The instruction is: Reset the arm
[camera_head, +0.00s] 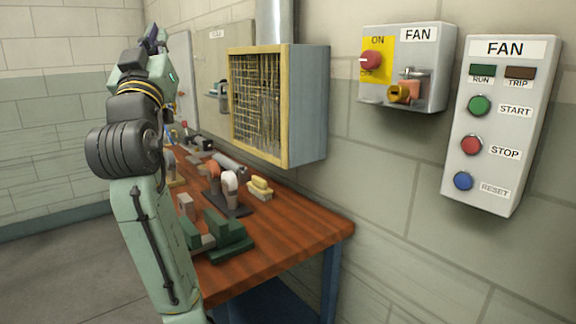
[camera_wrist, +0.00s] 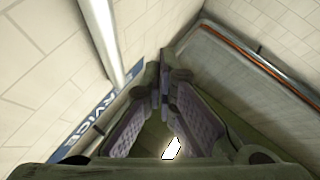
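My arm rises at the left of the head view, raised in front of the workbench, with its upper end bent. My gripper (camera_head: 154,38) is at the top of the arm, pointing up, high above the bench and away from the control boxes. In the wrist view my gripper (camera_wrist: 163,82) has its two fingers converging, and the tips appear to meet with nothing between them. No held object shows.
A wooden workbench (camera_head: 290,242) carries a green vise (camera_head: 228,238), a yellow-topped block (camera_head: 260,188) and other tools. A caged box (camera_head: 307,110), a FAN switch box (camera_head: 428,45) and a FAN button panel (camera_head: 512,120) are on the right wall. Floor at lower left is clear.

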